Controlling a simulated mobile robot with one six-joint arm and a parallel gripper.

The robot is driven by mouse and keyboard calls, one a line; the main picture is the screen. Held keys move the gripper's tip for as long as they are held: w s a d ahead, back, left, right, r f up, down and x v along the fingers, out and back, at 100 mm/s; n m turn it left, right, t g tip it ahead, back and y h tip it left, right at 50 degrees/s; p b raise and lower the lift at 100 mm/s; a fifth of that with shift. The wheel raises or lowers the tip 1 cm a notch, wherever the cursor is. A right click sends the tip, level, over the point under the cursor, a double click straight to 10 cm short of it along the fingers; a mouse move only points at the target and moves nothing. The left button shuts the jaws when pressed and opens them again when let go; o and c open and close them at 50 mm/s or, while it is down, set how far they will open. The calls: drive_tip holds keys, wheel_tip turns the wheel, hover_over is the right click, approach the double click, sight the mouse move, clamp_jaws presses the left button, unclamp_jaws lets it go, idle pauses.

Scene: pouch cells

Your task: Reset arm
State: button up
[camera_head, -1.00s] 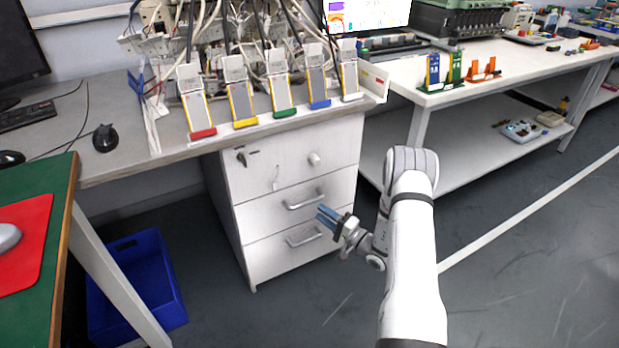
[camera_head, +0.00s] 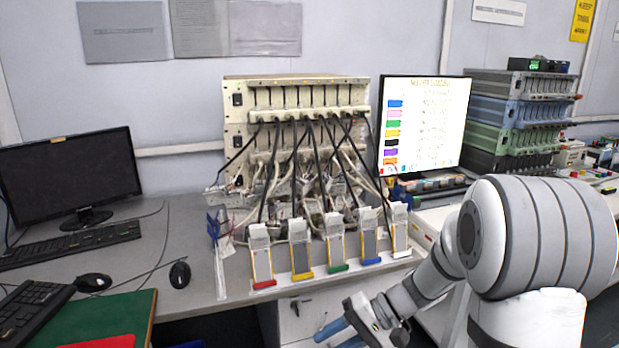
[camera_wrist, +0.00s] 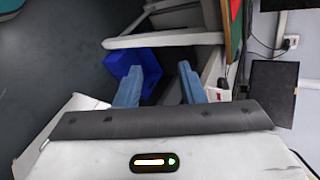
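My gripper (camera_head: 338,334) is at the lower middle of the head view, in front of the bench and below its front edge. Its blue fingers reach to the left. In the wrist view my gripper (camera_wrist: 160,88) has its two blue fingers spread apart with nothing between them. My white arm fills the lower right of the head view. Several pouch cells, such as the one in the red-ended holder (camera_head: 262,264), stand in a row on the bench, apart from my gripper.
A cell tester rack (camera_head: 290,100) with cables stands behind the cells. A monitor (camera_head: 423,122) is right of it, a dark monitor (camera_head: 70,172) at left. The wrist view shows a blue bin (camera_wrist: 130,65) on the floor and a table leg (camera_wrist: 160,40).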

drive_tip(key=s+d+r+t+h+p, duration=0.1)
drive_tip(key=s+d+r+h+p, duration=0.2)
drive_tip(key=r, duration=0.4)
drive_tip(key=s+d+r+t+h+p, duration=0.1)
drive_tip(key=s+d+r+h+p, duration=0.2)
drive_tip(key=s+r+p, duration=0.3)
drive_tip(key=s+d+r+t+h+p, duration=0.2)
drive_tip(key=s+d+r+h+p, duration=0.2)
drive_tip(key=r, duration=0.4)
drive_tip(key=shift+s+n+h, duration=0.4)
drive_tip(key=shift+h, duration=0.1)
drive_tip(key=shift+r, duration=0.1)
